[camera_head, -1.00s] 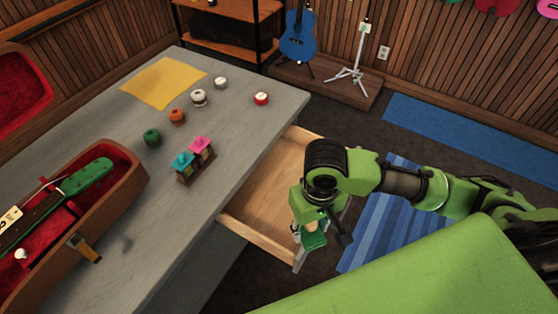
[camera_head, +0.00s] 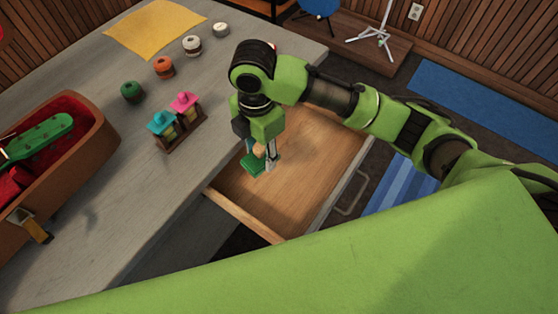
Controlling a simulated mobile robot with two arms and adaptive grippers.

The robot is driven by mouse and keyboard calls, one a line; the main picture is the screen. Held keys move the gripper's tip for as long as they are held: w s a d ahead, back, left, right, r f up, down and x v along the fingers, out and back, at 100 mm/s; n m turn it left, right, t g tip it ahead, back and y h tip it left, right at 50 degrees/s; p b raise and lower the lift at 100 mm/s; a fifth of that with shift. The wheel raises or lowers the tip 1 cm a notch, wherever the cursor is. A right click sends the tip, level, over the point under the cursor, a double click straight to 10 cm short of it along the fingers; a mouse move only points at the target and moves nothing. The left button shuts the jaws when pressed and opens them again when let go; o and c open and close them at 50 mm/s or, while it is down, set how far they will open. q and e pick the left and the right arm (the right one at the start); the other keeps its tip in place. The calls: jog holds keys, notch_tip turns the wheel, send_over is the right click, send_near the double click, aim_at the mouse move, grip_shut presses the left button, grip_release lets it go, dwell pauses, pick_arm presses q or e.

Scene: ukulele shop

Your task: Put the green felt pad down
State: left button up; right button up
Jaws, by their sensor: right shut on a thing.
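The green felt pad (camera_head: 252,164) is a small dark green block. My right gripper (camera_head: 262,160) is shut on it and points downward. The gripper and pad show over the inside of the open wooden drawer (camera_head: 310,185), near its side toward the table. I cannot tell whether the pad touches the drawer floor. The drawer looks empty otherwise, though my arm hides its far part. My left gripper is not in view.
The grey table (camera_head: 120,220) holds a yellow cloth (camera_head: 155,27), several small round spools, a small rack with teal and pink-topped items (camera_head: 180,122), and an open red-lined case (camera_head: 70,150) with a green-headed ukulele. A blue striped rug (camera_head: 402,190) lies beyond the drawer.

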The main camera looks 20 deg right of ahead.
jog(key=shift+w+a+f+n+b, duration=0.15)
jog(key=shift+w+a+n+b, duration=0.25)
jog(key=shift+n, duration=0.5)
jog(key=shift+w+d+f, duration=0.1)
jog(key=shift+d, duration=0.05)
jog(key=w+d+f, duration=0.3)
jog(key=w+d, duration=0.1)
jog(key=d, duration=0.3)
send_over(293, 153)
jog(key=f, duration=0.3)
jog(key=a+f, duration=0.1)
jog(key=f, duration=0.1)
jog(key=shift+s+f, duration=0.1)
jog(key=shift+s, duration=0.3)
jog(key=shift+w+d+f, duration=0.3)
jog(key=shift+d+f, duration=0.25)
jog(key=shift+f, duration=1.7)
